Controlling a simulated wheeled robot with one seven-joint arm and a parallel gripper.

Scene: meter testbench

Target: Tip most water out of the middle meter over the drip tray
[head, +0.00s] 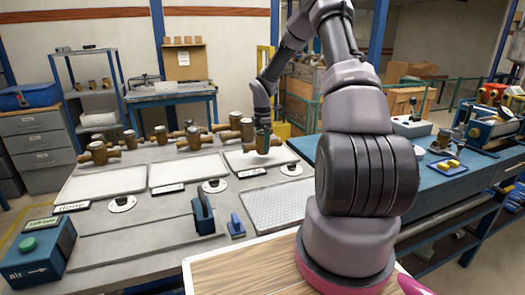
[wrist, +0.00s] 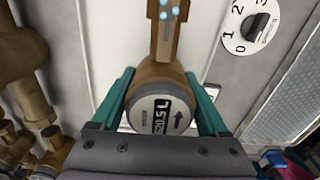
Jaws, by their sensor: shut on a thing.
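My gripper (head: 263,128) is shut on a brass water meter (head: 262,146) above the right-hand pale tray. In the wrist view the teal fingers of my gripper (wrist: 160,80) press on both sides of the meter's round body (wrist: 155,80). Its face reads about 20.5 L beside an arrow, and blue-white spots show at its pipe's far end. I cannot tell whether it touches the tray, or whether it is the middle meter. The drip tray (head: 275,207), a metal mesh, lies on the bench in front and is empty.
Several other brass meters (head: 98,152) stand along the back of the bench. Pale trays (head: 188,168) lie in a row, with round dials (head: 214,186) before them. A dark blue lever block (head: 203,214) and a small blue item (head: 236,226) stand left of the drip tray.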

